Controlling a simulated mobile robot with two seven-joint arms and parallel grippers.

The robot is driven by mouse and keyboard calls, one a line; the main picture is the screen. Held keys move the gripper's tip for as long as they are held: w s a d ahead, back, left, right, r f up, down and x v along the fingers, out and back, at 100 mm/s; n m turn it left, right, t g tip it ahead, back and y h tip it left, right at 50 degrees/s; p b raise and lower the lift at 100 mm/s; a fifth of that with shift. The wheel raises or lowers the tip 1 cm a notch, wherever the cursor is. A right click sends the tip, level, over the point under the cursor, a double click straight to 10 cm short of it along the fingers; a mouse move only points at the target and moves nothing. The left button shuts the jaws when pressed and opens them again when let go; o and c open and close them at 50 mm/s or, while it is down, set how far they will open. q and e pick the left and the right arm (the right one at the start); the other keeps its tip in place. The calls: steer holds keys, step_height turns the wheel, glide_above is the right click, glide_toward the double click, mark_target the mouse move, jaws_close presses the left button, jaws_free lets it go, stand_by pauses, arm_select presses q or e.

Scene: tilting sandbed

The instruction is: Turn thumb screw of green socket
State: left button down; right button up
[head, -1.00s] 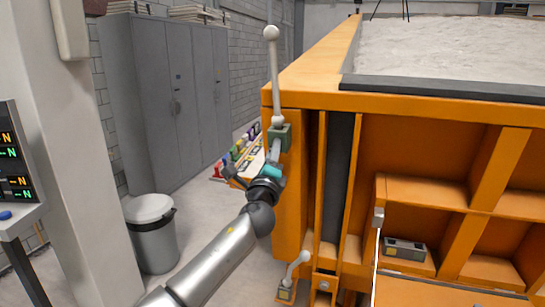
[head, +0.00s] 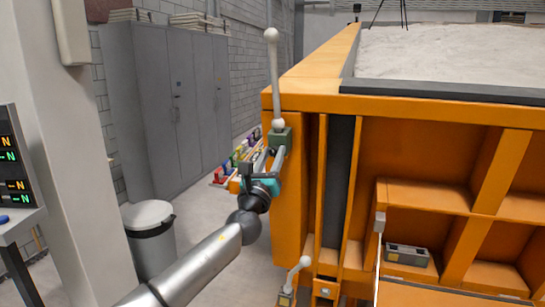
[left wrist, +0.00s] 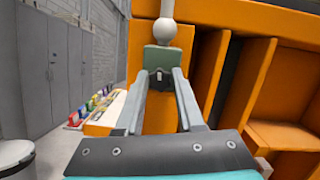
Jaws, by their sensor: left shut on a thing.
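The green socket (head: 280,138) is fixed on the front left corner of the orange sandbed frame. A pale rod (head: 274,80) with ball ends stands upright in it. In the left wrist view the socket (left wrist: 161,57) is straight ahead, with the rod's lower ball (left wrist: 165,31) above it. The small thumb screw (left wrist: 158,75) shows on the socket's face between the fingertips. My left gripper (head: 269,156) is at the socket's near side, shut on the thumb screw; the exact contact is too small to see. My right gripper is not in view.
A second, smaller pale lever (head: 298,270) sits low on the frame. A grey bin (head: 150,235) and lockers (head: 165,100) stand to the left. Coloured items (head: 235,160) lie behind the gripper. A grey block (head: 407,255) lies on a frame shelf.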

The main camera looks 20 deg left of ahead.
arm_select(q)
steer(key=shift+f+m, duration=0.1)
steer(key=shift+m, duration=0.7)
steer(key=c, duration=0.6)
jaws_free()
steer(key=shift+s, duration=0.1)
steer(key=shift+v, duration=7.55)
steer(key=shift+a, duration=0.15)
